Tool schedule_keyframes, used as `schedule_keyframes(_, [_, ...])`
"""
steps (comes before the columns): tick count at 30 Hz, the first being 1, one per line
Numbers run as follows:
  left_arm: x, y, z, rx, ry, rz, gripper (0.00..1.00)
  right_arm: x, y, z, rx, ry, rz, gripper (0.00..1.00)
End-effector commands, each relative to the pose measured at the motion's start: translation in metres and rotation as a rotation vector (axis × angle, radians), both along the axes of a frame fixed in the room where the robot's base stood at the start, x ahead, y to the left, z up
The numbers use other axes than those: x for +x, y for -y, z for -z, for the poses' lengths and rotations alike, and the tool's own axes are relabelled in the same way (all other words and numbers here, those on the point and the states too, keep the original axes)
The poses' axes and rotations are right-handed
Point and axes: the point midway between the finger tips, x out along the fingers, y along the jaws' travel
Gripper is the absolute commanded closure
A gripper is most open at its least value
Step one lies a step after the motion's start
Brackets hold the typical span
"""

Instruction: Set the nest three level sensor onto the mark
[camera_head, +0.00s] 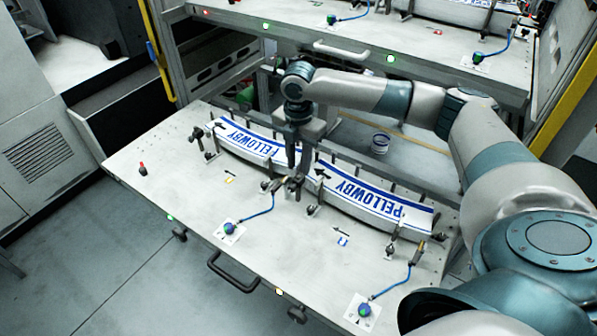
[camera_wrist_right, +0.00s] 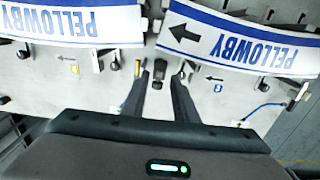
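Two curved nests on the bench hold white labels with blue "PELLOWBY" print, a left one (camera_head: 250,143) and a right one (camera_head: 362,195). A small yellow-tipped, cabled sensor (camera_head: 269,186) stands at the left nest's near right end; a similar one (camera_head: 417,252) stands at the right nest's end. My right gripper (camera_head: 297,168) points down by the gap between the nests. In the right wrist view its fingers (camera_wrist_right: 159,78) are apart, with a dark fitting (camera_wrist_right: 159,73) showing between them. Whether they touch it is unclear. My left gripper is not visible.
A yellow number tag (camera_head: 229,180) and a blue one (camera_head: 342,242) lie before the nests, with arrows. Blue cables run to green-blue knobs (camera_head: 229,228) and (camera_head: 364,309). The bench's left front is mostly clear.

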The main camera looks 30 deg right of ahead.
Motion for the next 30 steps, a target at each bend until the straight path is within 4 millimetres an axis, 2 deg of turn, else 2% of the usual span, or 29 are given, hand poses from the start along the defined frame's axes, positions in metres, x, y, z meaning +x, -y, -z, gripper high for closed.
schedule_keyframes(3, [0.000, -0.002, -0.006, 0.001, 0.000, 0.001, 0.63, -0.001, 0.000, 0.019, 0.000, -0.003, 0.000, 0.73])
schedule_keyframes(9, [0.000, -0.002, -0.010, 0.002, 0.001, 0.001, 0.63, 0.000, -0.001, 0.042, 0.001, -0.001, -0.001, 0.73])
schedule_keyframes(15, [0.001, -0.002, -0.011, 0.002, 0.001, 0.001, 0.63, 0.000, 0.000, 0.051, 0.000, 0.000, -0.001, 0.73])
schedule_keyframes(23, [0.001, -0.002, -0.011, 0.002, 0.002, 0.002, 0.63, 0.000, 0.000, 0.051, 0.000, 0.000, -0.001, 0.73])
schedule_keyframes(26, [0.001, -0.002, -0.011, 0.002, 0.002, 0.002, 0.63, 0.000, 0.000, 0.051, 0.000, 0.000, -0.001, 0.97])
schedule_keyframes(30, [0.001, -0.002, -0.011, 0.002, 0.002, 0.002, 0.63, 0.000, 0.000, 0.051, 0.001, 0.000, -0.001, 1.00])
